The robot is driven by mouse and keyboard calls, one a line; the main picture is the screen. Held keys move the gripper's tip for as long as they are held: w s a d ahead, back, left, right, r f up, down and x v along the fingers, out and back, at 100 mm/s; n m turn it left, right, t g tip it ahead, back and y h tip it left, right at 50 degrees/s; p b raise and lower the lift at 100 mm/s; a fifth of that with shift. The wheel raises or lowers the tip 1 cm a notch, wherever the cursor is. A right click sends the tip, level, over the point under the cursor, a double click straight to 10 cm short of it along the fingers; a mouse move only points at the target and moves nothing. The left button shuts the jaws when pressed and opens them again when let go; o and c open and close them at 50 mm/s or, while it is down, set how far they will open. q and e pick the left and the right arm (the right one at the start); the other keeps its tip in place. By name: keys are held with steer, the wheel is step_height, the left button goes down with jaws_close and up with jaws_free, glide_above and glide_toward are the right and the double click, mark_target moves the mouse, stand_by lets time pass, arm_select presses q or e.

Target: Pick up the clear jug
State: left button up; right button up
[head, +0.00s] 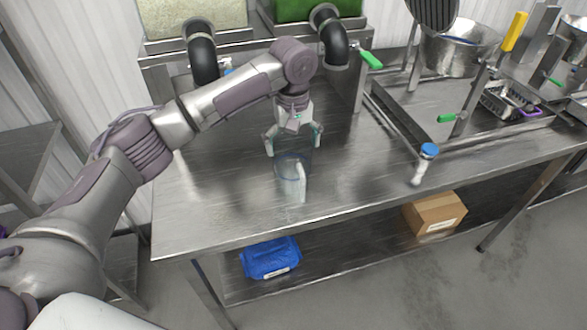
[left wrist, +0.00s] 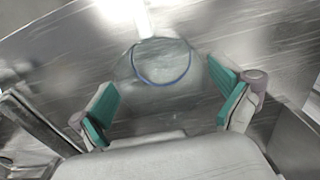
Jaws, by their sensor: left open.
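The clear jug (head: 285,180) stands on the steel table, with a pale handle (head: 300,184) on its front right side. In the left wrist view the jug shows from above as a blue-edged ring (left wrist: 163,80). My left gripper (head: 294,145) is open, above and just behind the jug in the head view. In the left wrist view its green-padded fingers (left wrist: 168,110) are spread on either side, with the ring between and slightly beyond them. The fingers appear apart from the jug. My right gripper is not in view.
The steel table (head: 210,205) is clear left of the jug. Two black pipe spouts (head: 203,55) hang behind. A blue package (head: 268,258) and cardboard box (head: 434,213) lie on the lower shelf.

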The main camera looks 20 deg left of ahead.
mark_target(295, 172)
arm_select(q)
step_height(295, 172, down, 5)
steer(key=shift+r+p, duration=0.1)
steer(key=shift+p, duration=0.7)
steer(key=shift+f, duration=0.25)
steer(key=c, duration=1)
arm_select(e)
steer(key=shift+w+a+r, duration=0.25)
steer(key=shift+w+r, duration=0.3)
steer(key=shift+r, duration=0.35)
